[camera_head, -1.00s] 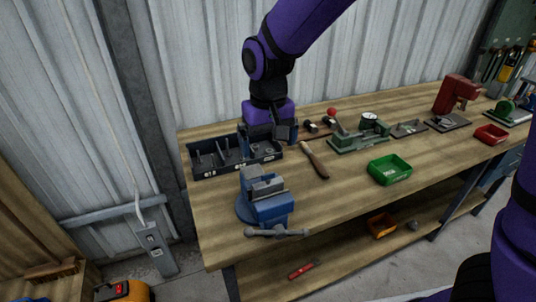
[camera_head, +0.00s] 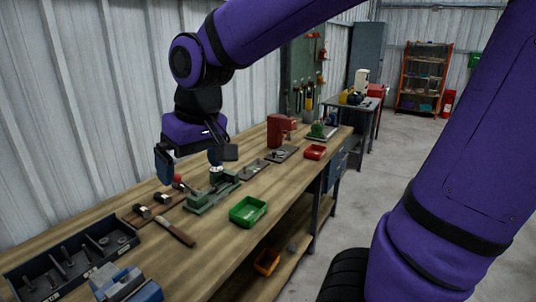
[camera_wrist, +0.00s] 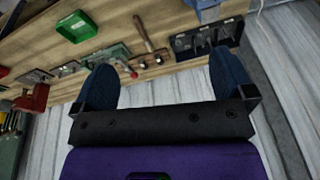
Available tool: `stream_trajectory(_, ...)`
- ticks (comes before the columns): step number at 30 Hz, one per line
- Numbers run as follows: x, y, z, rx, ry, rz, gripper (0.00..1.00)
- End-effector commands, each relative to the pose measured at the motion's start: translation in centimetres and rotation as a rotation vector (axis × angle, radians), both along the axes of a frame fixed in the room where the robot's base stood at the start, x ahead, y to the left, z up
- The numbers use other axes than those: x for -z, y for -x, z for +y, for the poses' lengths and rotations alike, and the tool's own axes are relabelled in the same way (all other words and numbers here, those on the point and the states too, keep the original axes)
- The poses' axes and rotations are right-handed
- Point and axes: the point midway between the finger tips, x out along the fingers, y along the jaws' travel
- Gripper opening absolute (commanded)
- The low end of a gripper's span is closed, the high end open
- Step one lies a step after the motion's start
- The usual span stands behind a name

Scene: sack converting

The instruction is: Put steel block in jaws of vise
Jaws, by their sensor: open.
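The blue vise (camera_head: 128,285) is at the bottom left of the head view, cut off by the frame edge, with grey jaw tops showing. Part of it also shows at the top of the wrist view (camera_wrist: 206,8). I cannot make out a separate steel block for certain in any view. My gripper (camera_head: 192,162) hangs above the back of the bench, near the green fixture with a dial, well away from the vise. In the wrist view its two dark blue fingers (camera_wrist: 165,82) are wide apart with nothing between them.
A black divided tray (camera_head: 72,262) with pegs sits behind the vise.

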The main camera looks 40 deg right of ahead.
Motion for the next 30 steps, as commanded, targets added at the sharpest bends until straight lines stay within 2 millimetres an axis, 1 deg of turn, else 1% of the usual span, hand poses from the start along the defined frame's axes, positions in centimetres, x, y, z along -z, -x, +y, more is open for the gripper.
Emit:
stream_trajectory(1, -0.8, 1.2, -1.3, 0.021, -0.004, -0.029, 1.00)
stream_trajectory(6, -2.3, 5.2, -4.7, 0.071, 0.006, -0.110, 1.00)
stream_trajectory(9, -2.7, 7.4, -6.2, 0.099, 0.019, -0.153, 1.00)
stream_trajectory(12, -2.9, 9.2, -7.2, 0.122, 0.033, -0.188, 1.00)
stream_trajectory(15, -2.9, 10.4, -7.7, 0.137, 0.045, -0.211, 1.00)
stream_trajectory(20, -2.8, 11.3, -8.1, 0.147, 0.055, -0.225, 1.00)
stream_trajectory(30, -2.8, 11.3, -8.1, 0.147, 0.054, -0.224, 1.00)
